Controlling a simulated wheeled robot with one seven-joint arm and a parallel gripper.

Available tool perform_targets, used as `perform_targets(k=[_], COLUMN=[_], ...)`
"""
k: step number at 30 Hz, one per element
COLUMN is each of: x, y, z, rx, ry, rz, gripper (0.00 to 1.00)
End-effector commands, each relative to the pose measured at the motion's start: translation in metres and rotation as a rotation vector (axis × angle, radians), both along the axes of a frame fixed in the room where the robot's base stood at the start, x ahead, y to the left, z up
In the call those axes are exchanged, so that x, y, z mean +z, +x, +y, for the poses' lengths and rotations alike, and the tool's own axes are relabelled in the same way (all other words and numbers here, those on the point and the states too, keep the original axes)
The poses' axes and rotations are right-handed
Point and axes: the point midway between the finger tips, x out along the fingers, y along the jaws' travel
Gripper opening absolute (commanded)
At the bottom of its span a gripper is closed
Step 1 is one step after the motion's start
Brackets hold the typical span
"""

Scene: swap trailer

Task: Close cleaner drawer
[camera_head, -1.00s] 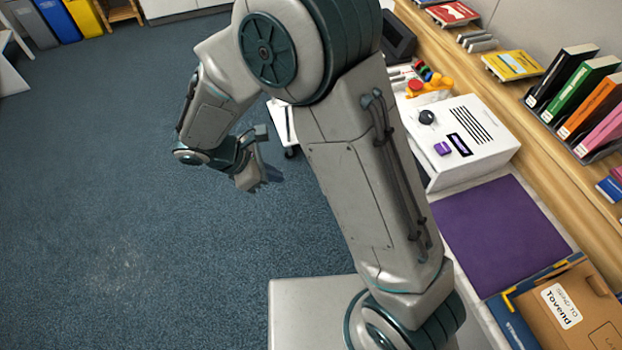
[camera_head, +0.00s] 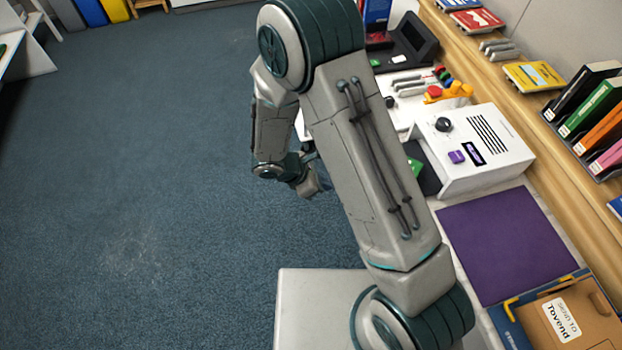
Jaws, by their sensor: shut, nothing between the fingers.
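The cleaner looks to be the white box (camera_head: 490,170) on the counter, with a black knob, a purple button, a small display and dark vent slots. A dark tray-like part (camera_head: 428,180) with a green piece on it sticks out at its left side. It looks like the open drawer, but my arm hides much of it. My gripper (camera_head: 314,186) is shut and empty, left of the cleaner, over the floor side of the counter. It is apart from the drawer, and its fingertips are partly hidden by my arm.
A purple mat (camera_head: 508,245) lies in front of the cleaner, and a cardboard box (camera_head: 578,318) sits in a blue tray at lower right. Levers and colored knobs (camera_head: 448,92) stand behind it. Books (camera_head: 590,120) fill the right shelf. Blue floor (camera_head: 150,200) at left is clear.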

Motion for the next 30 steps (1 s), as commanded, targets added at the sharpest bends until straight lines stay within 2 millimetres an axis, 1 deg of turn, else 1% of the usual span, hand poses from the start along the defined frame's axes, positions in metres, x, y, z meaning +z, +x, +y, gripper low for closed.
perform_targets(k=[4, 14, 19, 23, 26, 30], x=[-0.001, -0.002, -0.003, -0.004, -0.005, -0.006], y=[0.001, 0.002, 0.004, 0.009, 0.014, 0.024], z=[-0.006, -0.006, -0.014, -0.032, -0.052, -0.086], rx=[-0.002, -0.001, -0.001, -0.007, -0.007, -0.010], ry=[-0.001, 0.000, -0.001, -0.001, -0.001, 0.000], rz=[0.001, 0.000, 0.000, -0.002, -0.001, -0.003], gripper=[0.00, 0.00, 0.00, 0.00, 0.00, 0.00])
